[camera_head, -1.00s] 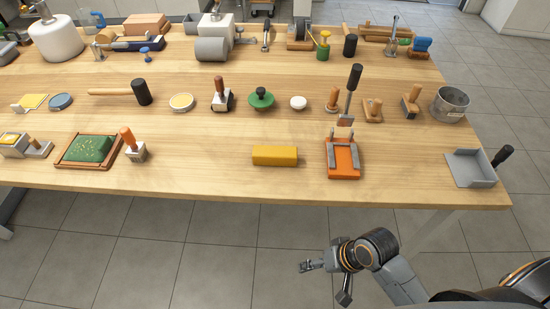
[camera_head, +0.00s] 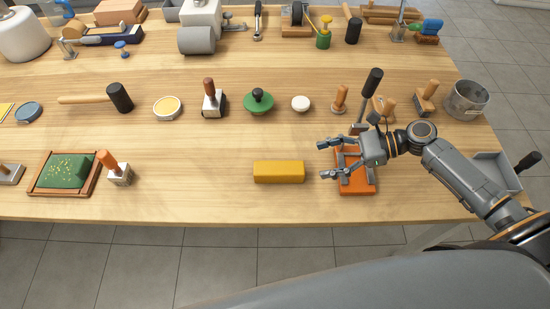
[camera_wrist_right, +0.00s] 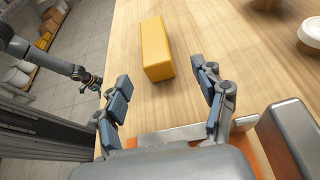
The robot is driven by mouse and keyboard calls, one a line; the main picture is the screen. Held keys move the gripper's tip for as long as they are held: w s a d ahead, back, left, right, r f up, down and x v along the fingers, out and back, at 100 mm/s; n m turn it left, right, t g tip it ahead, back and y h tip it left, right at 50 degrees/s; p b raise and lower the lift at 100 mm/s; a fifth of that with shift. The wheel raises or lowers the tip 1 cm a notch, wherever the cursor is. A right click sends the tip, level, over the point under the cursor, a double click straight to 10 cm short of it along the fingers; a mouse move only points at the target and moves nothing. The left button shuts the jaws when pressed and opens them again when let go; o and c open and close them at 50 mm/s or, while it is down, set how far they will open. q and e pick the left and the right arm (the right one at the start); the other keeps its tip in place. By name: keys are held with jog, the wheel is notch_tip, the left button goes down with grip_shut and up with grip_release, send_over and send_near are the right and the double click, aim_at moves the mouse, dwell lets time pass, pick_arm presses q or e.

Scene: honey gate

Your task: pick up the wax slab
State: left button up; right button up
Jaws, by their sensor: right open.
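The wax slab, a yellow block (camera_head: 278,171), lies flat near the front edge of the table. It also shows in the right wrist view (camera_wrist_right: 156,48), ahead of the fingers. My right gripper (camera_head: 323,159) is open and empty, over the orange holder (camera_head: 358,187), to the right of the slab. Its fingers point left toward the slab and are apart from it. In the right wrist view, my left gripper (camera_wrist_right: 92,82) appears small at the left, beyond the table edge; its jaws are too small to judge.
The orange holder with grey rails is partly hidden under my right gripper. Behind the slab stand a green-lidded item (camera_head: 258,103) and a white round piece (camera_head: 301,103). A green block in a wooden tray (camera_head: 36,190) lies left.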

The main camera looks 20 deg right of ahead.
aim_at(295, 168)
jog(key=x, duration=0.4)
jog(key=p+x, duration=0.1)
jog(key=x, duration=0.1)
jog(key=shift+s+a+r, duration=0.1)
jog(key=shift+s+a, duration=0.2)
jog(key=shift+s, duration=0.1)
jog(key=x, duration=0.5)
jog(key=shift+w+a+f+p, duration=0.15)
jog(key=shift+a+f+p, duration=0.05)
jog(key=shift+a+p, duration=0.1)
jog(key=shift+w+a+f, duration=0.1)
jog(key=shift+a+f, duration=0.05)
jog(key=shift+a, duration=0.3)
jog(key=c, duration=1.4)
pick_arm(q)
jog(key=shift+g, duration=0.3)
jog(key=s, duration=0.1)
jog(key=s+r, duration=0.1)
jog(key=s, duration=0.2)
jog(key=shift+s+r, duration=0.15)
jog(key=shift+r, duration=0.1)
pick_arm(e)
jog(key=shift+c, duration=0.3)
